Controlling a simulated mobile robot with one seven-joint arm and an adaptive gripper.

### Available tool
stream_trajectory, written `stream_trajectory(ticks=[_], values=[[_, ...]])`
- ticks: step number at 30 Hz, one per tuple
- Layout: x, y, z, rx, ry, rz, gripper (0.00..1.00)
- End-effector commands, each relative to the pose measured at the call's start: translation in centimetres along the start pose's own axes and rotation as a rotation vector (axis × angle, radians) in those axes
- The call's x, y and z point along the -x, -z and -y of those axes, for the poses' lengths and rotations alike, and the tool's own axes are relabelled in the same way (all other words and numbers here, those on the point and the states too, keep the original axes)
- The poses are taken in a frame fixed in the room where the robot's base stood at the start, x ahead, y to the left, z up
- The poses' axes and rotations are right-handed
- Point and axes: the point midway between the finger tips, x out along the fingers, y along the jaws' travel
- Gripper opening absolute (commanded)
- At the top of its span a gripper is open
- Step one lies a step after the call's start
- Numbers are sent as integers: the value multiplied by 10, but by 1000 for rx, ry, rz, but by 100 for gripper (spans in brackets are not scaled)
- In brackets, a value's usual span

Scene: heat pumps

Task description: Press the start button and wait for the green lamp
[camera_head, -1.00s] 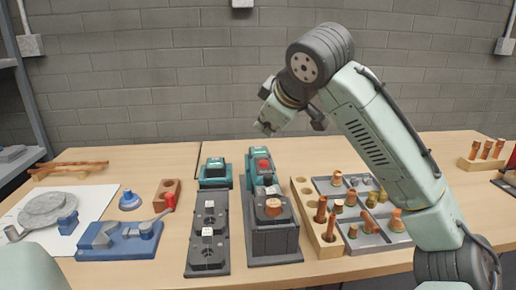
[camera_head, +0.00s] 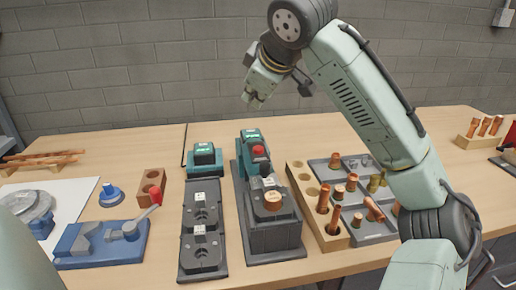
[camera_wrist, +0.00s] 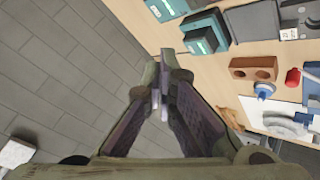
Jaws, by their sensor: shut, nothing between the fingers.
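My gripper (camera_head: 255,98) is shut and empty, in the air above and behind the right-hand test unit. In the wrist view its fingertips (camera_wrist: 160,88) meet. The right-hand unit is a teal box (camera_head: 247,150) with a lit green display (camera_head: 251,135) and a red button (camera_head: 259,151). It stands behind a dark grey stand (camera_head: 272,238) holding a copper-coloured part (camera_head: 272,199). A second teal box (camera_head: 205,158) with a green display stands to its left, behind a dark plate (camera_head: 203,262). I cannot make out a separate start button or green lamp.
A wooden rack (camera_head: 333,243) and grey tray (camera_head: 375,238) with several copper parts lie to the right. A blue fixture (camera_head: 100,245) with a red-knobbed lever, a blue knob (camera_head: 110,195) and a brown block (camera_head: 150,185) lie to the left. A brick wall stands behind.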

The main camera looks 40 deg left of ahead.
Motion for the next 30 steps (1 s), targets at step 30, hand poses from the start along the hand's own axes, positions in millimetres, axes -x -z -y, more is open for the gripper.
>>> stream_trajectory(ticks=[30], values=[[-60, -43, 44, 0, 0, 0, 0]])
